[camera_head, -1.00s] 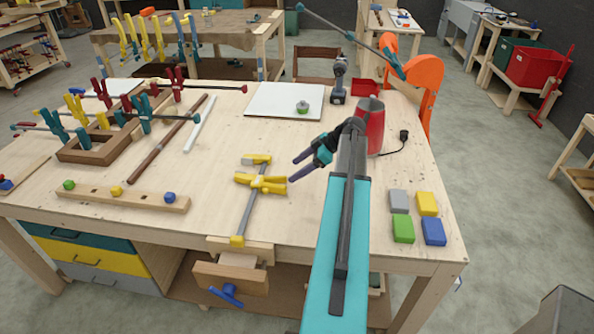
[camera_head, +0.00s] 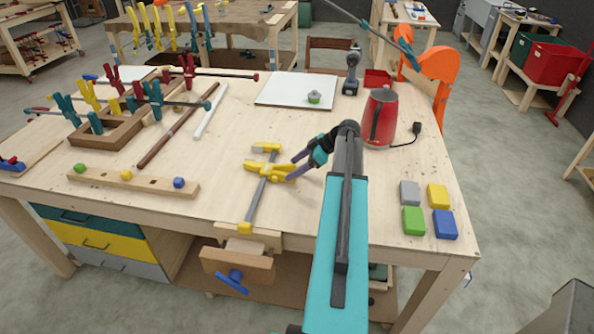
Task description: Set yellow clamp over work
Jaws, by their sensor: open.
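The yellow clamp (camera_head: 258,190) lies on the wooden workbench, left of my arm. It has yellow jaws and handles and a grey bar running toward the front edge. My gripper (camera_head: 291,174) is at the right side of the clamp's yellow handle, its dark fingers reaching left around or beside it. The fingers look apart; contact with the handle cannot be told. Which object is the work is not clear from this view.
A wooden frame with several upright clamps (camera_head: 110,140) stands at the left. A strip with coloured knobs (camera_head: 150,185), a vise (camera_head: 237,265), a white board (camera_head: 296,88), a red kettle (camera_head: 380,118) and coloured blocks (camera_head: 413,220) surround the clear middle bench.

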